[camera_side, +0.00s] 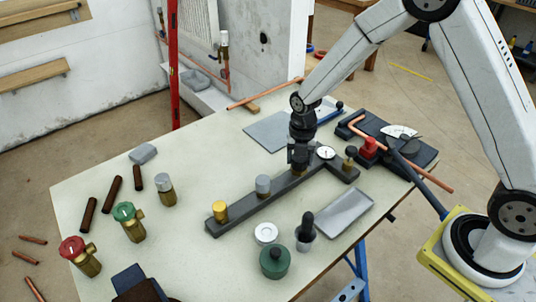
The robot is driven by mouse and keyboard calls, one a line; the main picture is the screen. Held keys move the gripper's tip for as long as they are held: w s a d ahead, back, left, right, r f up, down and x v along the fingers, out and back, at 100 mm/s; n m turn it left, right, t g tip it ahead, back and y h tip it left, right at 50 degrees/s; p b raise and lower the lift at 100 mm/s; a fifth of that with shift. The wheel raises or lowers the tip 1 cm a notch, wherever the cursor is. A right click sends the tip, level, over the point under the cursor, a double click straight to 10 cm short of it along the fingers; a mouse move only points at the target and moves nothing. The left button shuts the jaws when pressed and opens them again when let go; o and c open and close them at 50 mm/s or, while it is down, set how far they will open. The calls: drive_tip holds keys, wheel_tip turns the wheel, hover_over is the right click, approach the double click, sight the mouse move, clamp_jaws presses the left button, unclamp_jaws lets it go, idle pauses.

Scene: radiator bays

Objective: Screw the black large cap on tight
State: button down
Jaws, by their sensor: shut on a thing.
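My gripper (299,158) points straight down over the dark grey bar (242,212) on the table. It is shut on a dark thing that I take for the black large cap; the fingers hide most of it and blend with it. A bit of brass shows just below, on the bar. Whether the cap sits level on its seat or how far it is turned cannot be seen. The same bar carries a gold cap (220,208) and a grey cap (263,184) to the left, and a smaller dark-topped brass fitting (350,155) at its right end.
A white dial gauge (326,153) stands close right of my gripper. Nearby are a red block (370,147), copper pipes, a grey tray (344,212), a green tin (275,261) and a black-handled brush (306,232).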

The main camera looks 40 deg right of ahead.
drive_tip(key=m, duration=1.1)
drive_tip(key=shift+m, duration=0.4)
drive_tip(key=m, duration=0.3)
drive_tip(key=shift+m, duration=0.4)
drive_tip(key=m, duration=0.3)
drive_tip(key=shift+m, duration=0.3)
drive_tip(key=m, duration=0.3)
drive_tip(key=shift+m, duration=0.3)
drive_tip(key=m, duration=0.3)
drive_tip(key=shift+m, duration=0.4)
drive_tip(key=shift+f+m, duration=0.1)
drive_tip(key=shift+m, duration=1.9)
